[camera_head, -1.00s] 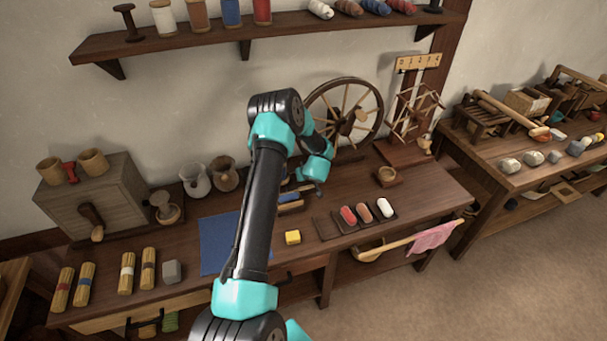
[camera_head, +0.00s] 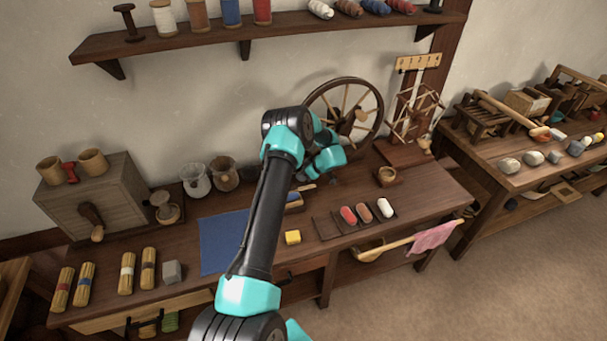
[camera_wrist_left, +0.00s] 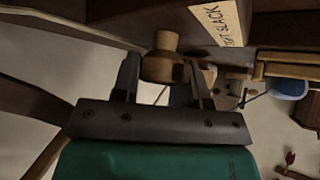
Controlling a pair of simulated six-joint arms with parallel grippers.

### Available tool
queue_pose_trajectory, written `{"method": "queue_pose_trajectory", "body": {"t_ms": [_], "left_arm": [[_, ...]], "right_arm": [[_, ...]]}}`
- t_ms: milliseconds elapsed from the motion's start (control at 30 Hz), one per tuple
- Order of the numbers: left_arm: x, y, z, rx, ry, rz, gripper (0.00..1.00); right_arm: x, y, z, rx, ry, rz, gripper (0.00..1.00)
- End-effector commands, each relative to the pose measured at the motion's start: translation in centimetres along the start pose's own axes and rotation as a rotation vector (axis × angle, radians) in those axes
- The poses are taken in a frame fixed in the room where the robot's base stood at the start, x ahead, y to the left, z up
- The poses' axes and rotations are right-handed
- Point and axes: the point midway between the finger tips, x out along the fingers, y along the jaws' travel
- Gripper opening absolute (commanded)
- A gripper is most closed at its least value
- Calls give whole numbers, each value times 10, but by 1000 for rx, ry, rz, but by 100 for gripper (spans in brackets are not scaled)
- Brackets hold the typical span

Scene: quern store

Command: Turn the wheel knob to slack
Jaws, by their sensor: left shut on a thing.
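The wheel knob (camera_wrist_left: 163,58), a turned light-wood knob, sits between the fingers of my left gripper (camera_wrist_left: 161,72) in the left wrist view. The gripper is shut on it. A pale label (camera_wrist_left: 222,20) beside the knob carries the word "SLACK", with more lettering partly cut off. In the head view the spinning wheel (camera_head: 372,96) stands at the back of the table. My left arm covers its lower left side, and the knob and fingertips are hidden there. My right gripper is not in view.
A small wooden cup (camera_head: 387,175) stands right of the arm. A shelf (camera_head: 280,32) hangs above.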

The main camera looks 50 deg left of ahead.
Motion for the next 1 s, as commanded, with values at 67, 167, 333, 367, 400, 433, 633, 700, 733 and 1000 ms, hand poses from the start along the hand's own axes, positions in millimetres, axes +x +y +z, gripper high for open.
{"method": "queue_pose_trajectory", "body": {"t_ms": [67, 167, 333, 367, 400, 433, 633, 700, 733, 1000], "left_arm": [[0, 0, 0, -28, 0, -28, 16], [0, 0, 0, -54, 0, -54, 16], [0, 0, 0, -78, 1, -76, 16], [0, 0, 0, -79, 1, -78, 16], [0, 0, 0, -81, 1, -79, 16], [0, 0, 0, -82, 1, -80, 16], [0, 0, 0, -81, 1, -80, 16], [0, 0, 0, -81, 1, -80, 16], [0, 0, 0, -81, 1, -80, 41], [0, 0, 0, -80, 1, -79, 63]], "right_arm": [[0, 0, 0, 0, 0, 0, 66], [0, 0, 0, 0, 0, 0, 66], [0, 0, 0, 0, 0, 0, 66], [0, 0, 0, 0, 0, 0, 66], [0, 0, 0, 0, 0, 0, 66], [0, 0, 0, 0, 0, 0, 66], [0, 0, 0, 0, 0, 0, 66], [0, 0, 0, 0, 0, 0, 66], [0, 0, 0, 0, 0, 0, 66], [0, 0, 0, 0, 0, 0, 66]]}}
